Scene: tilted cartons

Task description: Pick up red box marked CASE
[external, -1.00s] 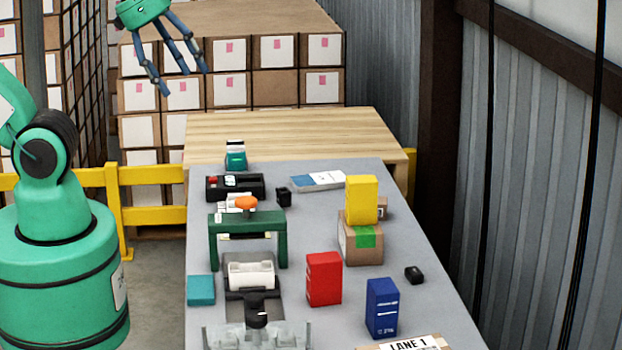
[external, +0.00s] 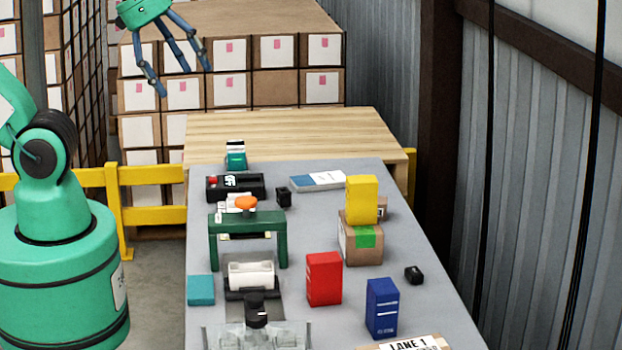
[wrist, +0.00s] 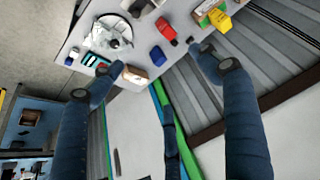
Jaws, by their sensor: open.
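The red box (external: 323,279) stands upright on the grey table, between a white roll and a blue box; I cannot read any marking on it. In the wrist view the red box (wrist: 166,28) shows near the top middle. My gripper (external: 184,80) hangs high at the upper left, far from the red box and well above the table. Its blue fingers are spread open with nothing between them. The fingers also show in the wrist view (wrist: 158,62), spread apart below the red box in the picture.
A blue box (external: 382,309) stands right of the red box. A yellow box (external: 362,200) sits on a brown carton (external: 362,244) behind it. A green frame (external: 248,222) and a white roll (external: 250,275) stand to its left. The wooden table (external: 290,130) behind is bare.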

